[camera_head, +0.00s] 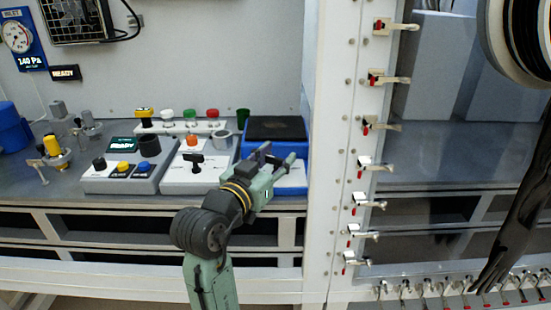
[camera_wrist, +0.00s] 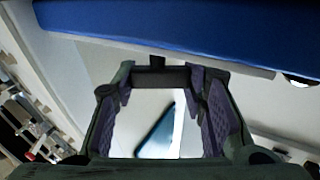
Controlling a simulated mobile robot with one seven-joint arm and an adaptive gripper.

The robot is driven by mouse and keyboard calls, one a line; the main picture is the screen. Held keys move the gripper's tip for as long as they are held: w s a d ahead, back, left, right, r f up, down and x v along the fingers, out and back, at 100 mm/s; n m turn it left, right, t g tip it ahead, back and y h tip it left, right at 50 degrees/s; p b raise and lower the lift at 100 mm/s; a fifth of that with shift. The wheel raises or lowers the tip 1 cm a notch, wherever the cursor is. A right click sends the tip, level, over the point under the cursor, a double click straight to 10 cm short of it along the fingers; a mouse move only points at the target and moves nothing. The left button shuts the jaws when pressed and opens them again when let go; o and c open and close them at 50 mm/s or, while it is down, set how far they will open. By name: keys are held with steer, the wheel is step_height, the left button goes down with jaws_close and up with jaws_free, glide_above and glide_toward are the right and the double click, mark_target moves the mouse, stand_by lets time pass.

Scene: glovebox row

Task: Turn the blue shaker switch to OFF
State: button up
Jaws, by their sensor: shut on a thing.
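The blue shaker (camera_head: 278,143) with a dark top plate stands at the right end of the bench. Its blue edge (camera_wrist: 190,28) crosses the top of the wrist view, with a pale panel below. My gripper (camera_head: 276,160) reaches to the shaker's front. In the wrist view, my gripper (camera_wrist: 159,80) has its two purple-padded fingers on either side of a black bar-shaped switch handle (camera_wrist: 160,75) and is shut on it. A short dark stem shows beyond the bar. The head view hides the handle behind my gripper, and its ON or OFF marks cannot be read.
Left of the shaker are a white unit with a black T-handle (camera_head: 194,160) and a grey control box (camera_head: 112,181) with several knobs. A rack with coloured caps (camera_head: 185,128) stands behind. A white frame post (camera_head: 330,150) with clamps rises close on the right.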

steer(key=o, duration=1.2)
steer(key=v, duration=0.7)
steer(key=shift+s+a, duration=0.15)
steer(key=shift+s, duration=0.1)
